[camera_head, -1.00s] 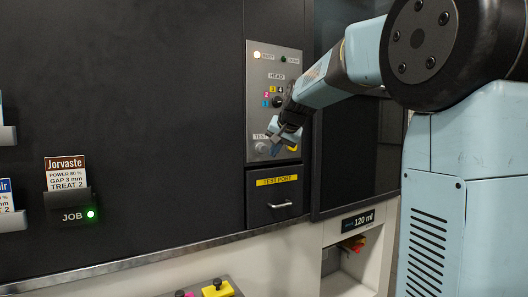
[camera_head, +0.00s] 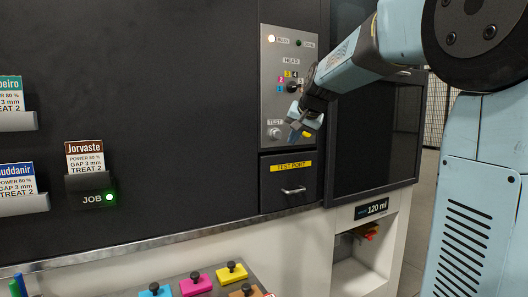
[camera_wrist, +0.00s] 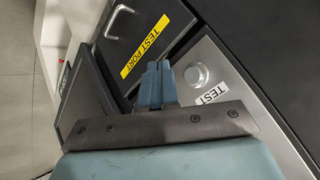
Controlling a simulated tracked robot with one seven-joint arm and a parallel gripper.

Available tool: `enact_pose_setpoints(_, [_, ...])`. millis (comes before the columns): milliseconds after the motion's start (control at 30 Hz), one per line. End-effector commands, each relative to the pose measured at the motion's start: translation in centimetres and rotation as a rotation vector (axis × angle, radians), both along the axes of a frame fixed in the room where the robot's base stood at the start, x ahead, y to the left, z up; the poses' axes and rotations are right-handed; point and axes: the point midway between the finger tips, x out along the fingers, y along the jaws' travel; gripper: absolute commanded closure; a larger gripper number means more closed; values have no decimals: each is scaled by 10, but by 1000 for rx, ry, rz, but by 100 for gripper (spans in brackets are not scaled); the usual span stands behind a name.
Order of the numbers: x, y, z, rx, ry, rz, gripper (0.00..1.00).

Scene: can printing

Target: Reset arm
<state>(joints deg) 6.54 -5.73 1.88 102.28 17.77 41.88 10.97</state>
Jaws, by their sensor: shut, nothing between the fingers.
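My gripper (camera_head: 299,132) is in front of the control panel (camera_head: 274,105), to the right of the TEST button (camera_head: 274,133). In the wrist view the gripper's blue fingers (camera_wrist: 157,84) are together and empty, pointing toward the black drawer front labelled TEST PORT. The silver TEST button (camera_wrist: 197,75) is beside the fingertips there, with a visible gap in the picture. The TEST PORT drawer (camera_head: 290,200) is below the gripper in the head view and appears closed. It also shows in the wrist view (camera_wrist: 125,32).
A Jorvaste card (camera_head: 85,157) stands in the JOB holder (camera_head: 90,182), beside a lit green light. Other cards stand at the left. Cyan, magenta, yellow and brown blocks (camera_head: 231,272) with black knobs sit below. A 120 ml bay (camera_head: 360,265) opens at the lower right.

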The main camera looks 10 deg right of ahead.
Motion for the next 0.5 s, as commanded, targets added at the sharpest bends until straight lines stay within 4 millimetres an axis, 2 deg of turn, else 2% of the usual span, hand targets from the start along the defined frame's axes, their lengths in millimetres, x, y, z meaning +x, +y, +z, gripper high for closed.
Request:
enact_pose_setpoints(167, [-45, 6, -8, -49, 21, 35, 100])
enact_pose_setpoints(500, [-177, 13, -59, -200, 105, 147, 100])
